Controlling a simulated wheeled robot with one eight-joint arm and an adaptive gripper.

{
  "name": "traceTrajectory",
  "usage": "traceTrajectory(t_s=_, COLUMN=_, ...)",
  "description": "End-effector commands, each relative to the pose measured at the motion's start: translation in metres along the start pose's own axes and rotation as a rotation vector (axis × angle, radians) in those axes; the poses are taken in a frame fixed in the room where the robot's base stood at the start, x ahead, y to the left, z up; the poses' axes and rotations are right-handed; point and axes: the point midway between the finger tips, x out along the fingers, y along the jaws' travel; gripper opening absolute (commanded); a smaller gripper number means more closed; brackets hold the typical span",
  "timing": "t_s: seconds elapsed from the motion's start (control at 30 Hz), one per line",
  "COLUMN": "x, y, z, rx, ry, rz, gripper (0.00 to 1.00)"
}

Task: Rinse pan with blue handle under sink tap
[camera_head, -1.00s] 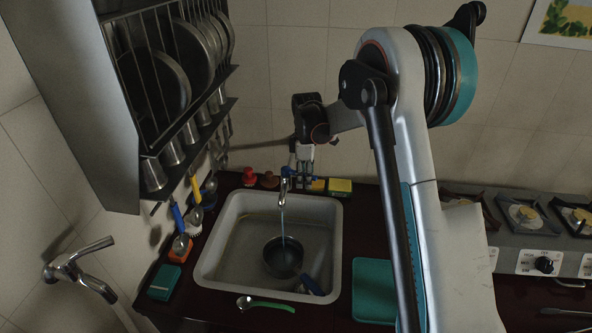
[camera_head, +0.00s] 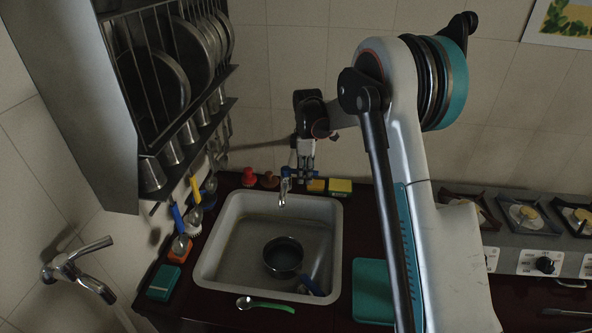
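The dark round pan (camera_head: 283,258) sits in the sink (camera_head: 208,258), right of its middle. Its blue handle (camera_head: 312,286) points toward the near right corner of the basin. The tap (camera_head: 284,187) stands at the back edge of the sink, its spout above the basin. No water stream shows under it. My gripper (camera_head: 304,176) points down just behind and right of the tap, close to it. Its fingers are small and dark here, so I cannot tell whether they are open or touching the tap. It is apart from the pan.
A green-handled spoon (camera_head: 268,305) lies at the sink's front edge. A teal tray (camera_head: 373,290) is right of the sink. Yellow sponges (camera_head: 340,186) and a red bottle (camera_head: 249,176) stand behind. A plate rack (camera_head: 160,130) hangs left; a stove (camera_head: 525,215) is right.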

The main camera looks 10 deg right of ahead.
Motion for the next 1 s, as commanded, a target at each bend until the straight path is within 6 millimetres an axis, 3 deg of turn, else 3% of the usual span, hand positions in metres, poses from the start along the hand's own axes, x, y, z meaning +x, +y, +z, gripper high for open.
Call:
traceTrajectory(t_s=0.37, x=-0.004, y=-0.005, z=0.000, rx=0.000, ry=0.000, rz=0.000, gripper=0.30)
traceTrajectory(t_s=1.0, x=-0.060, y=-0.005, z=0.000, rx=0.000, ry=0.000, rz=0.000, gripper=0.30)
